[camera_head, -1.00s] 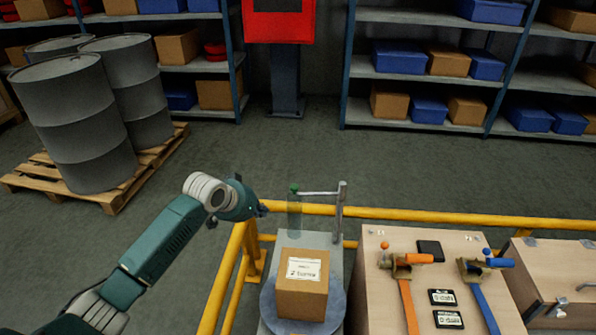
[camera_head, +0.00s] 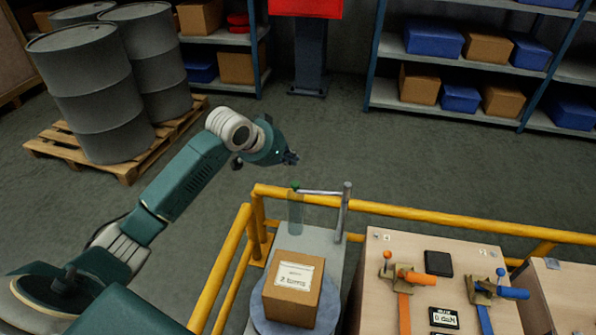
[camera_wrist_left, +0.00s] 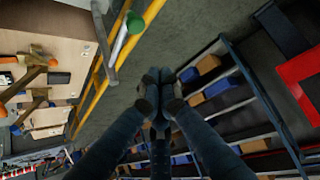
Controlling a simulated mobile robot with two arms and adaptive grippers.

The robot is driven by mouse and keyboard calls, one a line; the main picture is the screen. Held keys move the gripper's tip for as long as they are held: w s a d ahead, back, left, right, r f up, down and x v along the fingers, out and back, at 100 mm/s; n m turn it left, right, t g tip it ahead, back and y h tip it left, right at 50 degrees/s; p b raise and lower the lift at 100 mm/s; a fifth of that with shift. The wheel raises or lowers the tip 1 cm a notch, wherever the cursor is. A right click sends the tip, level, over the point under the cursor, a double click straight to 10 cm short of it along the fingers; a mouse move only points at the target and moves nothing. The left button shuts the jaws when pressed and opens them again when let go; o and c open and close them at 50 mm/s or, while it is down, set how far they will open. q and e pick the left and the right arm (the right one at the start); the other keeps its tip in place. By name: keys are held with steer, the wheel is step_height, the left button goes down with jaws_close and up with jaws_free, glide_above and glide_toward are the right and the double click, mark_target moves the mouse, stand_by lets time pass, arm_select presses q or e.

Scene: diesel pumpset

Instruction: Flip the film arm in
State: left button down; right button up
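The film arm (camera_head: 319,192) is a thin grey bar reaching left from an upright post (camera_head: 344,212) behind the turntable. A green knob (camera_head: 295,188) and a translucent green film roll (camera_head: 295,213) hang at its left end. A labelled cardboard box (camera_head: 293,288) sits on the round turntable (camera_head: 257,312). My left gripper (camera_head: 291,157) is above the knob in the head view, apart from it. My right gripper is not visible.
Yellow rails (camera_head: 410,214) run beside and behind the machine. A wooden workbench (camera_head: 387,329) to the right carries an orange-handled clamp (camera_head: 402,275) and a blue-handled one (camera_head: 492,289). Grey drums (camera_head: 95,85) stand on a pallet at the left.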

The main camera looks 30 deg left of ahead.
arm_select(q)
steer(key=w+f+p, duration=0.1)
steer(key=f, duration=0.1)
steer(key=w+f+p, duration=0.1)
steer(key=f, duration=0.2)
steer(key=w+f+p, duration=0.1)
steer(key=f+p, duration=0.1)
steer(key=f, duration=0.1)
steer(key=shift+w+d, duration=0.35)
steer(key=shift+s, duration=0.45)
steer(key=shift+f, duration=0.1)
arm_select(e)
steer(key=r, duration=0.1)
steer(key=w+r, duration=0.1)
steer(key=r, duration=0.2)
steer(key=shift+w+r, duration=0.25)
arm_select(q)
steer(key=shift+w, duration=0.15)
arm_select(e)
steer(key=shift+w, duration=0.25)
